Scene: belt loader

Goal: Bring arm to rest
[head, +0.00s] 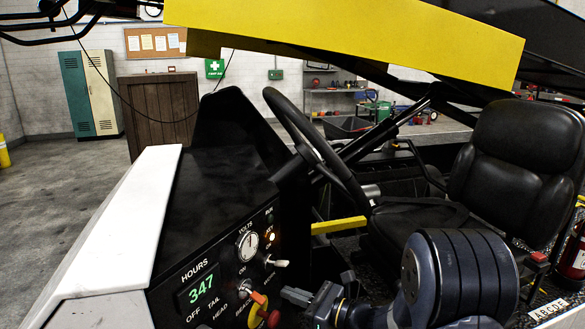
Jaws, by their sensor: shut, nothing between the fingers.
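My gripper (292,296) is at the lower middle of the head view, pointing left toward the dashboard panel (225,262). It is shut with nothing held. My dark arm joint fills the lower right, in front of the seat. The fingertips are just right of an orange-and-red knob with a yellow part (262,310) at the panel's lower edge; a small gap seems to show between them. The lower part of the knob is cut off by the frame edge.
The steering wheel (318,150) and its column stand above and behind my gripper. A black seat (515,150) is at right, with a fire extinguisher (575,250) beside it. A yellow beam (345,38) crosses overhead. A white body panel (125,215) lies left. Open floor is at far left.

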